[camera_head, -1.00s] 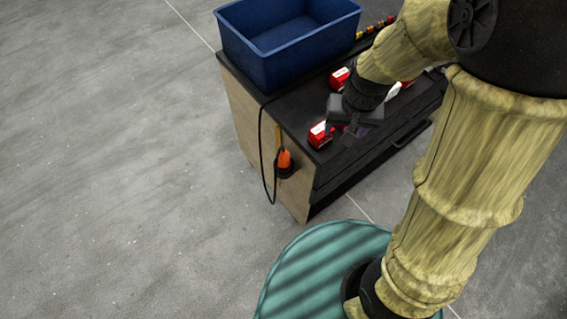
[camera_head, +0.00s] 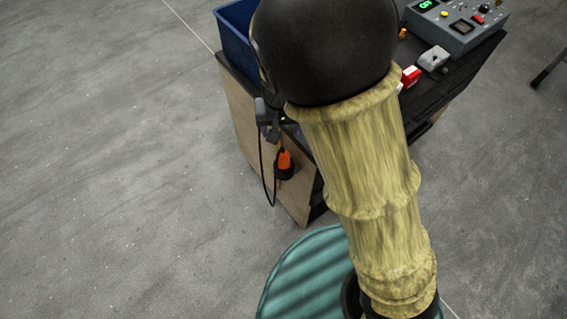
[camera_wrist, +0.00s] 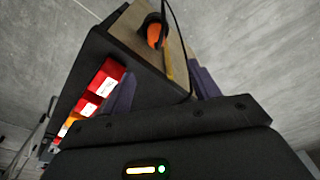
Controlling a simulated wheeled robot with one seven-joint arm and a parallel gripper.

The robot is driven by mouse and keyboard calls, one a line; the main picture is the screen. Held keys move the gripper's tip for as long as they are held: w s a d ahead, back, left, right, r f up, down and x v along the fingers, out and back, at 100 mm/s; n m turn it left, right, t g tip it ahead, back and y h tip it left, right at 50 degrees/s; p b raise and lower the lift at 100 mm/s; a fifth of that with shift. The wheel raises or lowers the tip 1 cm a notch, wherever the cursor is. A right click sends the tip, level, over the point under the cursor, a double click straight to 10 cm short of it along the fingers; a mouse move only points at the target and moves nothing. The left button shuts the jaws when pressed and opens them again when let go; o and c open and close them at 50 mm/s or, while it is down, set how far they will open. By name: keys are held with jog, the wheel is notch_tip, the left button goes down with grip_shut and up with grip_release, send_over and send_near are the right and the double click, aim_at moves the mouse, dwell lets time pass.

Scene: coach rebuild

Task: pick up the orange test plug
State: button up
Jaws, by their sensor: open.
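The orange test plug (camera_head: 285,160) sits in a black holder (camera_head: 285,173) on the wooden side panel of the cabinet (camera_head: 240,115). A black cable (camera_head: 263,170) loops beside it. In the wrist view the plug (camera_wrist: 154,34) shows near the top, beyond the fingertips and slightly left of the middle. My gripper (camera_wrist: 163,70) is open and empty, its two fingers apart. In the head view my gripper (camera_head: 266,122) is partly hidden by my arm, near the cabinet's left top edge, above the plug in the picture.
Red boxes (camera_wrist: 106,80) lie on the dark cabinet top. A blue bin (camera_head: 232,30) is at the back left. A grey control box (camera_head: 460,22) stands at the far right. A yellow strip (camera_wrist: 168,68) is close to the plug. Floor left of the cabinet is clear.

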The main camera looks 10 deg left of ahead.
aim_at(284, 153)
jog(key=f, duration=0.4)
jog(key=w+f+b, duration=0.1)
jog(key=f, duration=0.7)
jog(key=shift+w+a+b, duration=0.1)
jog(key=shift+w+b, duration=0.1)
jog(key=shift+b, duration=0.15)
jog(key=shift+w+d+f+b, duration=0.15)
jog(key=shift+f+b, duration=0.05)
jog(key=shift+f, duration=1.1)
jog(key=shift+w+d+f+b, duration=0.1)
jog(key=shift+w+f+b, duration=0.05)
jog(key=shift+f, duration=1.15)
jog(key=c, duration=1.3)
jog(key=shift+r, duration=0.15)
